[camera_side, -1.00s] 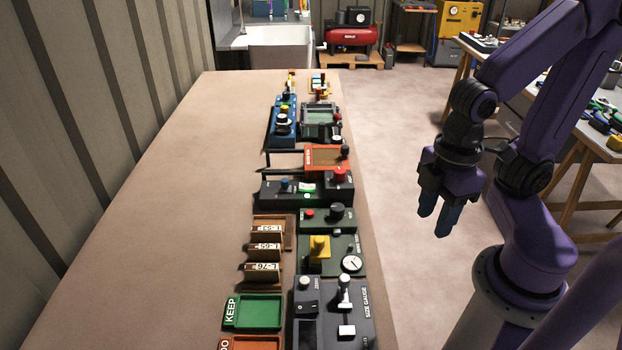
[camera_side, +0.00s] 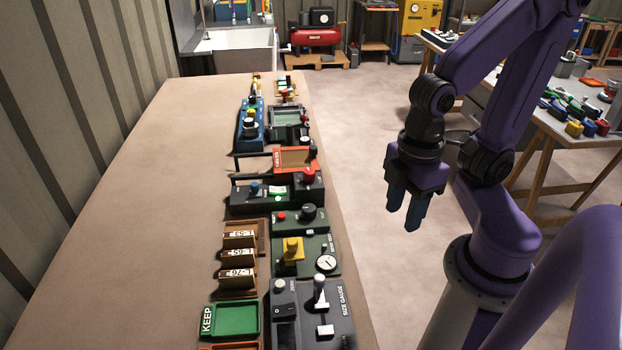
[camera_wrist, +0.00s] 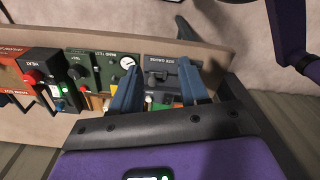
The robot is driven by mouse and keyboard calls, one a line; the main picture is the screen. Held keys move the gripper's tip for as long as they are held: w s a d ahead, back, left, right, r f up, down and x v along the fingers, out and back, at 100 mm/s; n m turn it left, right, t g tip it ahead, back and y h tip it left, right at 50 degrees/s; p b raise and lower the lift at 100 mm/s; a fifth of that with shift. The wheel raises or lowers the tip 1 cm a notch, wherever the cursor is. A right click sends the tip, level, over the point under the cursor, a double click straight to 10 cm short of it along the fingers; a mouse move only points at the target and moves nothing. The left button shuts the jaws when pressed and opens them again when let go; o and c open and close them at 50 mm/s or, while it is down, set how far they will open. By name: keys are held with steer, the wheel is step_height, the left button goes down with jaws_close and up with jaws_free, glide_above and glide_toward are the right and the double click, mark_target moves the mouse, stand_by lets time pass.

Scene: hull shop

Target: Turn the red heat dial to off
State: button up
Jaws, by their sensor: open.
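The red heat dial (camera_side: 308,176) sits at the right end of a dark control box (camera_side: 254,201) on the bench. In the wrist view the red dial (camera_wrist: 32,77) is at the far left, beside a HEAT label. The setting it points to is too small to read. My gripper (camera_side: 405,208) is open and empty, off the bench's right edge and well apart from the dial. In the wrist view my gripper (camera_wrist: 157,70) has its two blue fingers spread over the size gauge (camera_wrist: 168,78), away from the dial.
A blue knob (camera_side: 254,189) and a lit green indicator (camera_side: 278,191) share the heat box. An orange-framed unit (camera_side: 296,159) lies just behind it. In front is a unit with a red button (camera_side: 281,216) and black knob (camera_side: 308,212). The bench's left side (camera_side: 140,210) is clear.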

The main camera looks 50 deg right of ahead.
steer(key=shift+o, duration=0.6)
steer(key=shift+w, duration=0.1)
step_height(320, 180, up, 4)
steer(key=m+t+y, duration=0.2)
steer(key=m+y, duration=0.2)
steer(key=m, duration=3.2)
glide_above(310, 170)
steer(key=s+d, duration=0.3)
steer(key=d, duration=0.3)
steer(key=x, duration=1.7)
steer(key=shift+s+d+f, duration=0.2)
steer(key=shift+s+f, duration=0.05)
steer(key=shift+f, duration=0.05)
steer(key=c, duration=1)
